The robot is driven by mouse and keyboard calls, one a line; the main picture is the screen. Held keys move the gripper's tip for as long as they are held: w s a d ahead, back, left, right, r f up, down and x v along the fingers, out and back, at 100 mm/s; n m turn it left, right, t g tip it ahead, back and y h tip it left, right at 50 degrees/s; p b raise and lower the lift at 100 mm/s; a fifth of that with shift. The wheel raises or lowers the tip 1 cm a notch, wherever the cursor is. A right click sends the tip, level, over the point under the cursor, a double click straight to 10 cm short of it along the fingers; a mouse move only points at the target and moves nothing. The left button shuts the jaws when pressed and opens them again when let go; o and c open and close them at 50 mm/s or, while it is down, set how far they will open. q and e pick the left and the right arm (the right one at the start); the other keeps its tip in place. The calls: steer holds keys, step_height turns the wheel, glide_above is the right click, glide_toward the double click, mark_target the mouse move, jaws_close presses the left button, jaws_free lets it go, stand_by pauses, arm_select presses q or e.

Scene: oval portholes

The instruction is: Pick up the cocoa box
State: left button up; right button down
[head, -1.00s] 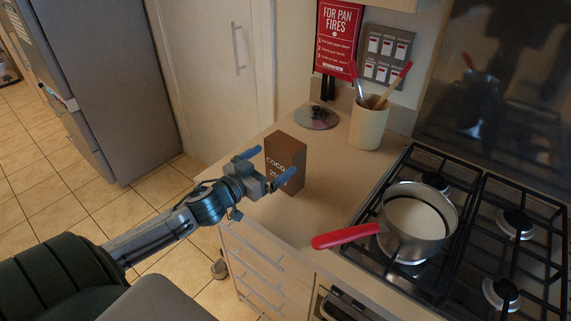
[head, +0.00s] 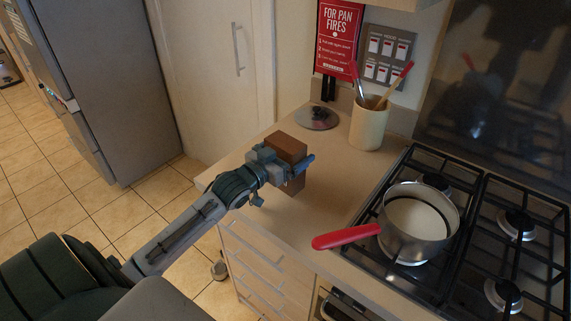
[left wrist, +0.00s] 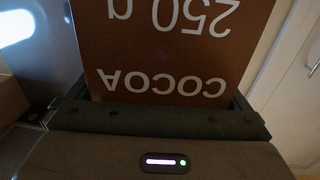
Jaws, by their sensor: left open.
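The brown cocoa box (head: 288,147) stands upright on the worktop near its left end, in the head view. My left gripper (head: 282,163) is at the box, open, with its fingers around the upper part; it hides much of the box's front. In the left wrist view the box's printed face (left wrist: 170,45) fills the middle, close to the gripper, with "COCOA" and "250 g" upside down. I cannot tell whether the fingers touch its sides. My right gripper is not in view.
A pan (head: 418,222) with a red handle (head: 346,236) sits on the gas hob (head: 463,262) to the right. A utensil pot (head: 368,124) and a round lid (head: 317,117) stand behind the box. The worktop (head: 318,205) in front is clear.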

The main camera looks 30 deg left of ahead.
arm_select(q)
steer(key=shift+w, duration=0.3)
steer(key=c, duration=0.9)
